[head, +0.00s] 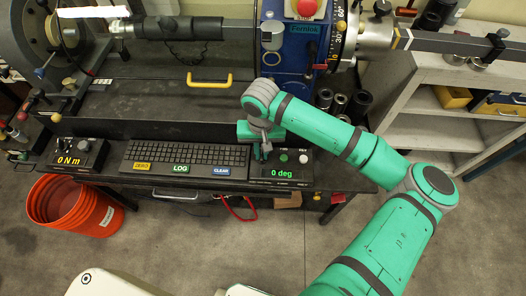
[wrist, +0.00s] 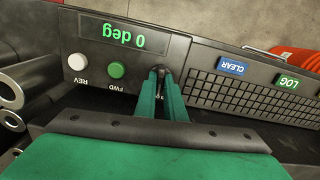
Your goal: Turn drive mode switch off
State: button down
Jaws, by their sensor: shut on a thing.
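The small angle control box (head: 300,172) stands at the right of the bench's front edge, with a green "0 deg" display (wrist: 122,36). My gripper (wrist: 160,73) points down at this box, left of its buttons in the head view. Its green fingers are shut on a small dark switch knob (wrist: 160,69), which I take to be the drive mode switch. The fingers hide most of the knob and its label, so I cannot read its position. In the head view the knob is hidden by my gripper (head: 262,152).
Beside the knob are a green FWD button (wrist: 117,69) and a white REV button (wrist: 77,62). A black keyboard (head: 188,155) lies left of the box. Metal cylinders (wrist: 25,85) stand close behind it.

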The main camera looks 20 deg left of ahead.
jog(key=shift+w+r+m, duration=0.1)
jog(key=shift+w+m, duration=0.1)
jog(key=shift+m, duration=0.3)
jog(key=c, duration=1.8)
grip_release()
jog(key=shift+w+d, duration=0.1)
jog(key=shift+w, duration=0.05)
jog(key=shift+c, duration=0.2)
jog(key=shift+d, duration=0.1)
notch_tip(320, 180, up, 11)
jog(key=shift+f, duration=0.2)
